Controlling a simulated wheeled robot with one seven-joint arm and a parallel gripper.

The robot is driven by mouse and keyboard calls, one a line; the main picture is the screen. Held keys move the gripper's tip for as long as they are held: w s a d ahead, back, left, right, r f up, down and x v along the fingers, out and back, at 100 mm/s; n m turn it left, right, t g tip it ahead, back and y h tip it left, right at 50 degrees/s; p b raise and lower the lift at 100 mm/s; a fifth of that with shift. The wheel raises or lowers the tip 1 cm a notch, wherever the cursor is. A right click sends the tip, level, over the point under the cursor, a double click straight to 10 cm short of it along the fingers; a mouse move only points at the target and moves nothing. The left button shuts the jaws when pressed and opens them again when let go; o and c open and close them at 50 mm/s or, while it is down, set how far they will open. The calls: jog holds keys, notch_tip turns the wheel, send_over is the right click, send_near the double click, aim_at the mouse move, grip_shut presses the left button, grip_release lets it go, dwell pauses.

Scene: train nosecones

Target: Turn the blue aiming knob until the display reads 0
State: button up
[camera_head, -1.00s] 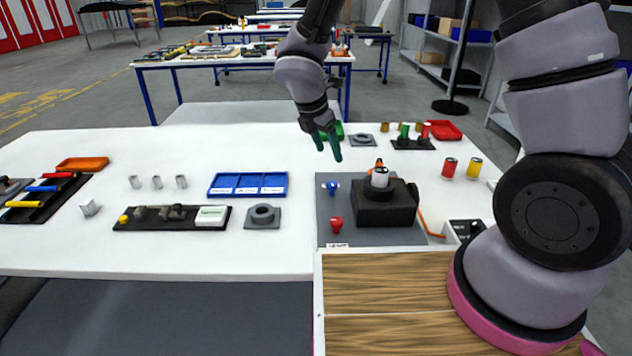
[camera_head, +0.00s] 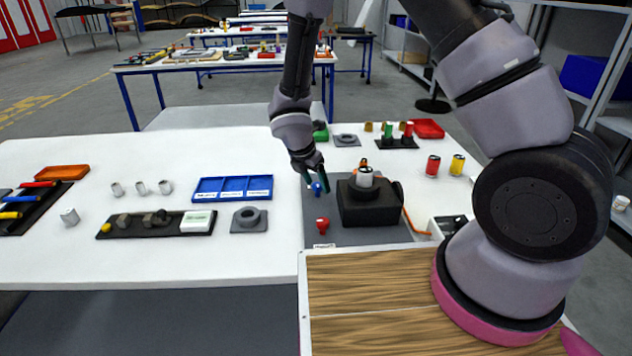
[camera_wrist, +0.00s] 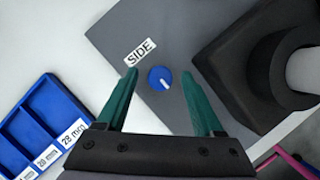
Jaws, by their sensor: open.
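The blue knob (camera_wrist: 160,79) is a small round knob with a white pointer line on a grey plate (camera_wrist: 130,28), beside a label reading "SIDE". In the head view the blue knob (camera_head: 317,189) is partly hidden by my gripper (camera_head: 317,185), whose fingers are close to it. In the wrist view my gripper (camera_wrist: 165,88) is open, with green fingers, and the knob appears between the fingertips; I cannot tell whether they touch it. A red knob (camera_head: 322,226) stands on the same plate. I cannot make out a display reading in either view.
A black block with a round socket (camera_head: 370,205) stands right of the knob, near my gripper. A blue compartment tray (camera_head: 232,197) lies to the left, near a grey ring fixture (camera_head: 249,219). White table (camera_head: 130,262) is clear in front.

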grip_shut()
jog(key=shift+m, duration=0.3)
jog(key=m+g, duration=0.1)
jog(key=m, duration=0.2)
jog(key=shift+w+a+h, duration=0.1)
jog(key=shift+h, duration=0.3)
jog(key=m+g, duration=0.2)
jog(key=m, duration=0.3)
jog(key=shift+w, duration=0.1)
dwell(0.3)
grip_release()
